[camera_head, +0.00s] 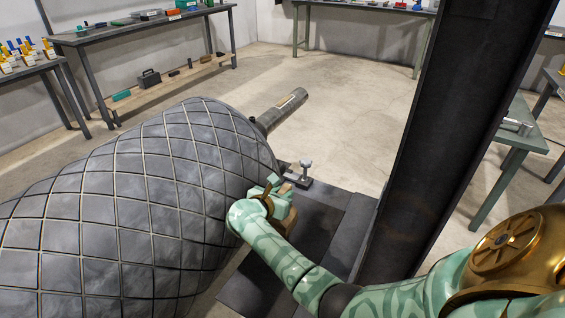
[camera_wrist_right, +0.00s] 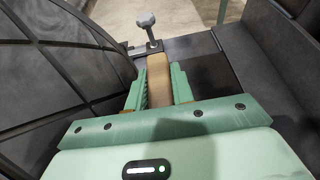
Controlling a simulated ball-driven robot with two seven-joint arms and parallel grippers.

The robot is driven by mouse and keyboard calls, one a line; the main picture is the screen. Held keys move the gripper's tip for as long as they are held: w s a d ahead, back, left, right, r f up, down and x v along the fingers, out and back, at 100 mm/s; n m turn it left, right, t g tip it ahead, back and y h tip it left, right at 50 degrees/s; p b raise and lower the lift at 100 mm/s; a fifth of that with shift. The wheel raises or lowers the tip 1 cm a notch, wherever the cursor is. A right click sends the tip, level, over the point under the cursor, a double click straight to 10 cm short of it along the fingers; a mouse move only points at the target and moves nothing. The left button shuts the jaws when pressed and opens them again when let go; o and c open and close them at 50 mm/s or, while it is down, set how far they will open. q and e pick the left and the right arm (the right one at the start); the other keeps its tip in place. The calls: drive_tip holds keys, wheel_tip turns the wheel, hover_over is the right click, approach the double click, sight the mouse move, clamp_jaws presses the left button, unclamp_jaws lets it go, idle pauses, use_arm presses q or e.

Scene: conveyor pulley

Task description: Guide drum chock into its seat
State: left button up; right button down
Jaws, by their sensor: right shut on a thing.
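A large grey drum (camera_head: 140,190) with a diamond-grooved surface fills the left of the head view. The drum chock, a tan block (camera_wrist_right: 161,88), is held between the two green fingers of my right gripper (camera_wrist_right: 160,86). In the head view my right gripper (camera_head: 276,196) is low beside the drum's right end, and only a little of the chock shows past it. The chock's far end points toward a grey knobbed screw (camera_wrist_right: 147,22). I cannot make out the seat or whether the chock touches the drum. My left gripper is not in view.
The knobbed screw also shows in the head view (camera_head: 305,170), by dark plates (camera_head: 335,215) on the floor. A dark upright post (camera_head: 440,130) stands to the right of my gripper. A shaft (camera_head: 283,109) sticks out beyond the drum. Open floor lies behind.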

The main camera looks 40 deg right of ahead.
drive_tip(key=c, duration=1.4)
unclamp_jaws()
drive_tip(key=shift+w, duration=0.1)
drive_tip(key=shift+o, duration=0.2)
drive_tip(key=shift+a+r, duration=0.1)
drive_tip(key=shift+a, duration=0.15)
drive_tip(key=shift+p+v, duration=0.6)
drive_tip(key=shift+v, duration=0.75)
drive_tip(key=shift+a+r, duration=0.1)
drive_tip(key=shift+a, duration=0.05)
drive_tip(key=o, duration=0.5)
drive_tip(key=shift+o, duration=0.2)
